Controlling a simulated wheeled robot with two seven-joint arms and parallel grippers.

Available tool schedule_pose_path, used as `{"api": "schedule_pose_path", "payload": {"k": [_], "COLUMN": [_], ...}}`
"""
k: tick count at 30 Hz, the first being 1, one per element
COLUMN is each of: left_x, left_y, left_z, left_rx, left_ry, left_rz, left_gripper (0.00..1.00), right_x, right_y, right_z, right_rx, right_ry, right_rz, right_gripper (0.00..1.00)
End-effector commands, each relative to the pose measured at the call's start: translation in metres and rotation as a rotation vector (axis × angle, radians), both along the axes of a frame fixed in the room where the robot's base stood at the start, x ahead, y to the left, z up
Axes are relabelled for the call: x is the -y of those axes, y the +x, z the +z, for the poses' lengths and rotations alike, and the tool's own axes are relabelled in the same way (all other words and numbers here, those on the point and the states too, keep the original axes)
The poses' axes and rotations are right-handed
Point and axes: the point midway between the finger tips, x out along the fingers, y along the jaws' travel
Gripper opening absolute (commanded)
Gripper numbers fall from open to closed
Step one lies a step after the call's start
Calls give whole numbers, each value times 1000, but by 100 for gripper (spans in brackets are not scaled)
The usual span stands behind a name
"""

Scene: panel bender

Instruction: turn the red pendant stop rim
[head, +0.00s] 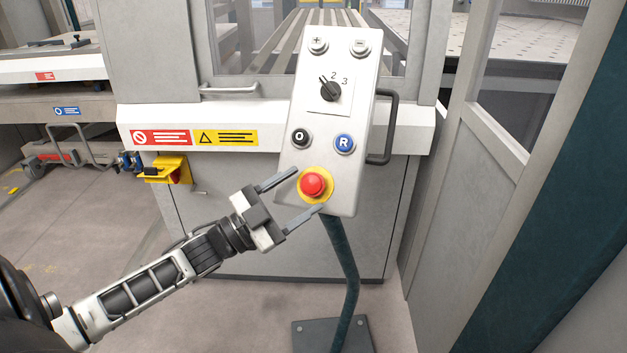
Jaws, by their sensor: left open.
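The red pendant stop button (312,184) sits on a yellow ring at the lower end of the white pendant box (343,207). My left gripper (308,190) is open, coming from the lower left. Its upper finger reaches to the upper left of the red stop and its lower finger to below it, so the stop lies about between the fingertips in the picture. I cannot tell whether either finger touches the rim. My right gripper is not in view.
Above the stop are a black O button (300,138), a blue R button (344,143) and a black selector knob (330,91). A dark handle (389,128) is on the pendant's right side. The pendant stands on a dark green post (343,262). A grey machine stands behind.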

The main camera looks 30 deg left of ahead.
Motion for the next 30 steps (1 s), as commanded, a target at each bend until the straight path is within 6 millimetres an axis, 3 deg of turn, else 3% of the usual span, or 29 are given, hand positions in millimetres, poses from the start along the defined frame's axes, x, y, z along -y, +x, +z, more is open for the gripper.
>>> {"api": "schedule_pose_path", "payload": {"k": [7, 18, 19, 24, 30], "left_x": [14, 16, 16, 16, 16], "left_y": [27, 32, 32, 32, 32], "left_z": [11, 11, 11, 11, 12], "left_rx": [1, -2, -2, -1, -3], "left_ry": [-2, 0, 0, -1, 5], "left_rz": [1, 1, 1, 0, -4], "left_gripper": [62, 62, 59, 17, 17], "right_x": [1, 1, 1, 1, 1], "right_y": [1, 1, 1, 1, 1], "right_z": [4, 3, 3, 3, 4], "right_rx": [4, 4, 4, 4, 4], "right_ry": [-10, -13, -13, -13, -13], "right_rz": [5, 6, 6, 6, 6], "right_gripper": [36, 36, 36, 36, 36]}}
